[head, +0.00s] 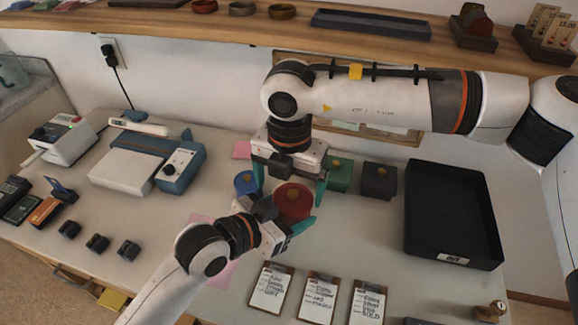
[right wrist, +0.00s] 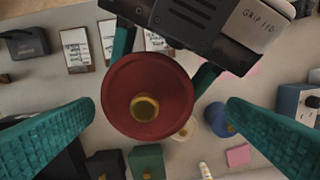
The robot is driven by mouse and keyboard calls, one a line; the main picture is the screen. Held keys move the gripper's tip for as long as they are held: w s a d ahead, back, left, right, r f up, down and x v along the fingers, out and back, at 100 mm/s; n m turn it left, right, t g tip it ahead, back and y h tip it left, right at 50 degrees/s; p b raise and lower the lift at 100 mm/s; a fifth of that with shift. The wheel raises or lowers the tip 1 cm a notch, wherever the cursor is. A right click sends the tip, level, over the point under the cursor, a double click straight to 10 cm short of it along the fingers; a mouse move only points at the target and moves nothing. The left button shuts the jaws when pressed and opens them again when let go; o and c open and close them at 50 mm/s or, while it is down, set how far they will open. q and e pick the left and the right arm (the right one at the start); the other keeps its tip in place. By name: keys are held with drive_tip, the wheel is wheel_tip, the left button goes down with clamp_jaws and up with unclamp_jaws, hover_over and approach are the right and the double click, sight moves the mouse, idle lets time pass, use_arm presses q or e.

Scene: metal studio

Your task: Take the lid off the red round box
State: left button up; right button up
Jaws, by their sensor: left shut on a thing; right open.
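The red round box (head: 293,201) stands on the table with its red lid (right wrist: 120,100) on. The lid has a gold knob (right wrist: 145,108) in its middle. My left gripper (head: 286,214) is shut on the side of the box. Its teal fingers also show at the top of the right wrist view (right wrist: 163,62). My right gripper (head: 290,187) points down over the box, open and empty. In the right wrist view its two fingers stand wide on either side of the lid, apart from it. The box's lower wall is mostly hidden.
A blue round box (head: 244,182) stands left of the red one. A green box (head: 338,175) and a dark box (head: 379,181) stand right of it. A black tray (head: 455,252) lies further right. Several clipboards (head: 320,298) lie at the front.

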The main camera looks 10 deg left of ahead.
drive_tip(key=shift+f, duration=0.3)
drive_tip(key=shift+a, duration=0.15)
drive_tip(key=c, duration=1.2)
drive_tip(key=shift+o, duration=0.2)
drive_tip(key=shift+d, duration=0.25)
drive_tip(key=shift+r, duration=0.2)
drive_tip(key=shift+w+r, duration=0.1)
drive_tip(key=shift+r, duration=0.85)
drive_tip(key=shift+d, duration=0.1)
